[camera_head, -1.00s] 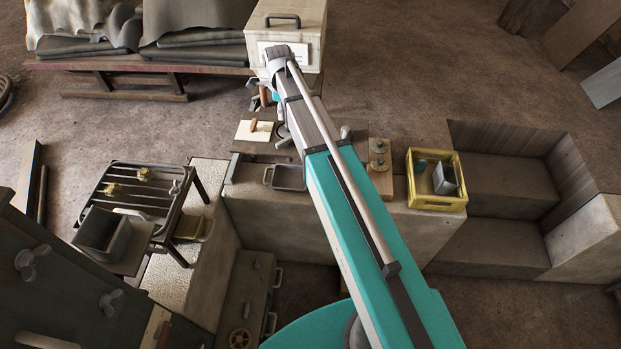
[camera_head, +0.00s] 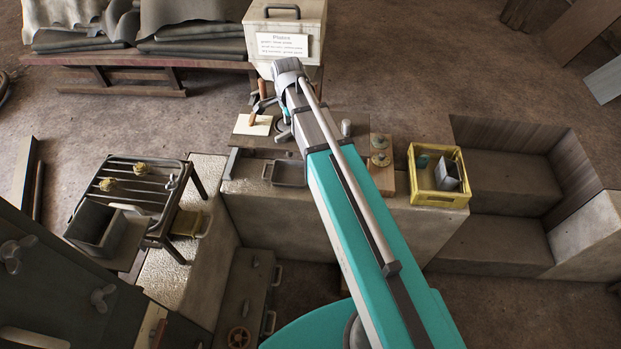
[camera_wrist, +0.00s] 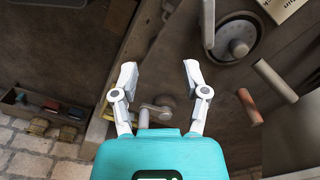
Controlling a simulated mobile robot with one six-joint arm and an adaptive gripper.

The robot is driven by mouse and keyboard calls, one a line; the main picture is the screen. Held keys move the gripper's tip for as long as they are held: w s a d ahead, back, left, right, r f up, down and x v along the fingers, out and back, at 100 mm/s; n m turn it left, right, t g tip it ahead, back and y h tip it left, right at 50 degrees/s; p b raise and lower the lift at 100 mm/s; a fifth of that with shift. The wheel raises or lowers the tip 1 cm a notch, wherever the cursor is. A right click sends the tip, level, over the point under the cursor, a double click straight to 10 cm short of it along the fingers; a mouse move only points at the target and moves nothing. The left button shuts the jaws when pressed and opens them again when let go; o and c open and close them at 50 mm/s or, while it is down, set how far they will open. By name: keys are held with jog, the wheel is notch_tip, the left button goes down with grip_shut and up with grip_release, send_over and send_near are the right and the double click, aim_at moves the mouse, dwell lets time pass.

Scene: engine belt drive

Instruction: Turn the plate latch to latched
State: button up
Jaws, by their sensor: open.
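My gripper (camera_wrist: 160,70) is open and empty in the wrist view, its two white fingers spread apart. A small grey lever with a rounded end (camera_wrist: 158,112) shows beyond and between the fingers, against the dark panel. It may be the plate latch, but I cannot tell for sure, nor which position it is in. No contact with the fingers shows. A round grey dial-like part (camera_wrist: 237,42) sits on the panel to the right. In the head view my arm hides part of the bench, and the latch cannot be made out there.
A labelled box (camera_head: 290,16) stands behind the arm's end. A grey tray (camera_head: 289,174), a wooden block (camera_head: 382,180) and a yellow crate (camera_head: 438,198) are on the bench. A rack (camera_head: 140,184) stands left.

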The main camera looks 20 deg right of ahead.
jog(key=s+f+n+b, duration=0.3)
jog(key=s+n, duration=0.4)
jog(key=s, duration=0.1)
jog(key=s+d+f+n+b, duration=0.1)
jog(key=s+f+n+b, duration=0.3)
jog(key=s+n, duration=0.4)
jog(key=shift+d+f+n, duration=0.25)
jog(key=shift+d+n, duration=0.05)
dwell(0.4)
dwell(0.4)
notch_tip(320, 180, up, 11)
jog(key=m+p, duration=1.1)
jog(key=m, duration=0.2)
send_over(285, 133)
jog(key=shift+a+f+m, duration=0.1)
jog(key=shift+m, duration=0.2)
jog(key=shift+f+b, duration=0.2)
jog(key=shift+b, duration=0.25)
notch_tip(285, 133, down, 13)
jog(key=b, duration=1.3)
jog(key=shift+f, duration=0.2)
